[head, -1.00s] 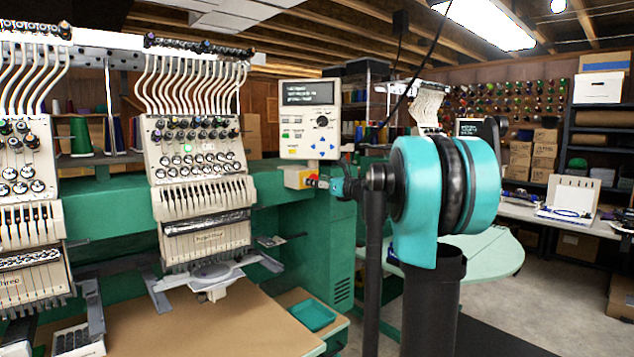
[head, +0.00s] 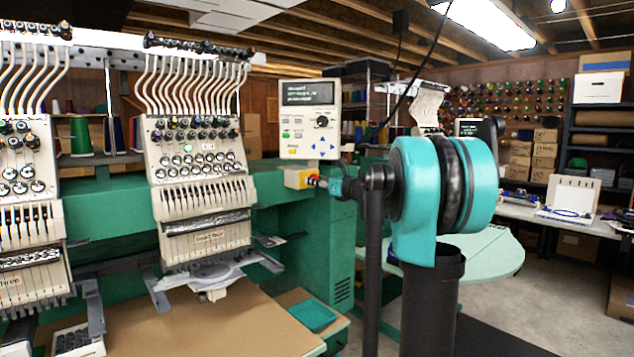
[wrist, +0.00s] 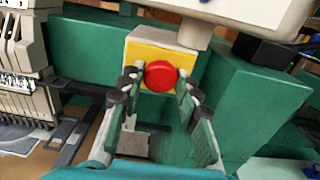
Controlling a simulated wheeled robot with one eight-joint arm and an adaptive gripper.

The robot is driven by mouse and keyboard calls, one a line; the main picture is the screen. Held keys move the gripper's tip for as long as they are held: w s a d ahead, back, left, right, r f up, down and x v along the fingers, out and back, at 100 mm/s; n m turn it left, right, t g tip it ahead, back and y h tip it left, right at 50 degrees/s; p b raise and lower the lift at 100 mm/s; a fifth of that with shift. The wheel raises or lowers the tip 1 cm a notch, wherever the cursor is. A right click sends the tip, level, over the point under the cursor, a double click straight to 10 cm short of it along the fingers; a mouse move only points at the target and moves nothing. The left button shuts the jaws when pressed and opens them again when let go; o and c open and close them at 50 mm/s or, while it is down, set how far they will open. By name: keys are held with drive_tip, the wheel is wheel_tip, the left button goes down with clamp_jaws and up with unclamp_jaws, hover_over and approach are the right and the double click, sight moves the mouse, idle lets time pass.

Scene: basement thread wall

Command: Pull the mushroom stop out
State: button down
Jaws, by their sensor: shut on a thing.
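The mushroom stop (wrist: 161,76) is a round red button on a yellow-faced box (wrist: 188,62) in the wrist view. In the head view my gripper (head: 328,184) reaches the box from the right. The stem behind the cap is hidden.
The control panel (head: 310,120) stands just above the box. The green machine body (head: 330,250) lies below. Embroidery heads (head: 197,160) stand to the left. A teal tray (head: 312,316) rests below on a board. Open floor shows at the right.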

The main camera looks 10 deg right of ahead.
drive_tip(key=shift+s+d, duration=0.3)
drive_tip(key=shift+s, duration=0.15)
drive_tip(key=c, duration=1.1)
unclamp_jaws()
drive_tip(key=shift+o, duration=0.2)
drive_tip(key=v, duration=1.2)
